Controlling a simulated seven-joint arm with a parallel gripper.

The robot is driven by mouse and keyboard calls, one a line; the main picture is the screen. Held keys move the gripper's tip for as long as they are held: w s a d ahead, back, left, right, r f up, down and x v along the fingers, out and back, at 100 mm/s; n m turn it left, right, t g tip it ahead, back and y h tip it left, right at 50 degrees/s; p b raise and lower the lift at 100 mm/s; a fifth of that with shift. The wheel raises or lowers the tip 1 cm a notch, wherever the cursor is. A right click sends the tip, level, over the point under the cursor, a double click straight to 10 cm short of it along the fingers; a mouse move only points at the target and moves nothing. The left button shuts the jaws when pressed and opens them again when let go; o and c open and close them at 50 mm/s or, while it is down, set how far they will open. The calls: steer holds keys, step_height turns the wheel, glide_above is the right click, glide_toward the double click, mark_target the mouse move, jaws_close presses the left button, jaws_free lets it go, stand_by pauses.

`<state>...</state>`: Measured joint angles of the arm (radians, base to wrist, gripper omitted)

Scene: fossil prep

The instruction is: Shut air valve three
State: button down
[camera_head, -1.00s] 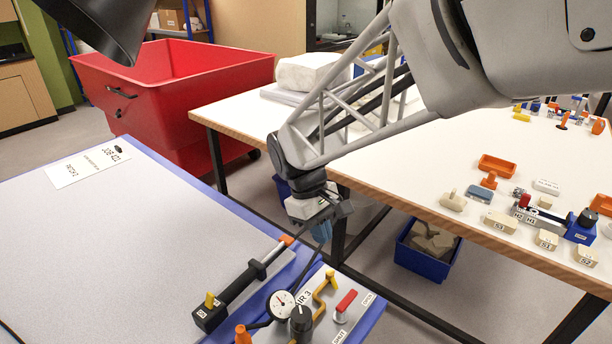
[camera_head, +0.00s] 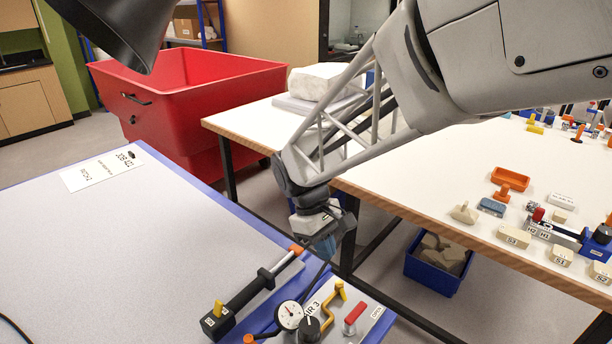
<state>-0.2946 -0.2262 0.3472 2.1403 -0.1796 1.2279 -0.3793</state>
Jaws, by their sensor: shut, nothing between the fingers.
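The air valve three panel (camera_head: 326,299) lies at the bottom of the head view, at the corner of the grey-topped table, and is marked "IR 3" where its lettering shows. It carries a red lever (camera_head: 356,311) on a pale post, a yellow bent pipe (camera_head: 328,306), a black knob (camera_head: 311,327) and a round white gauge (camera_head: 289,315). An OPEN label (camera_head: 377,312) shows right of the lever; the panel's lower part is cut off by the frame. My gripper (camera_head: 325,246) hangs above and behind the panel, shut and empty, apart from the lever.
A black-handled tool (camera_head: 250,291) with an orange tip lies left of the panel. A white-topped table (camera_head: 420,180) with several small parts stands to the right. A blue bin (camera_head: 433,271) sits below it. A red cart (camera_head: 190,85) stands behind. The grey tabletop (camera_head: 120,250) is largely clear.

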mark_target(355, 317)
steer(key=x, duration=0.8)
steer(key=shift+s+d+f, duration=0.1)
steer(key=shift+f, duration=0.1)
steer(key=shift+s+d+f, duration=0.15)
steer(key=shift+s+d, duration=1.25)
steer(key=shift+s, duration=0.05)
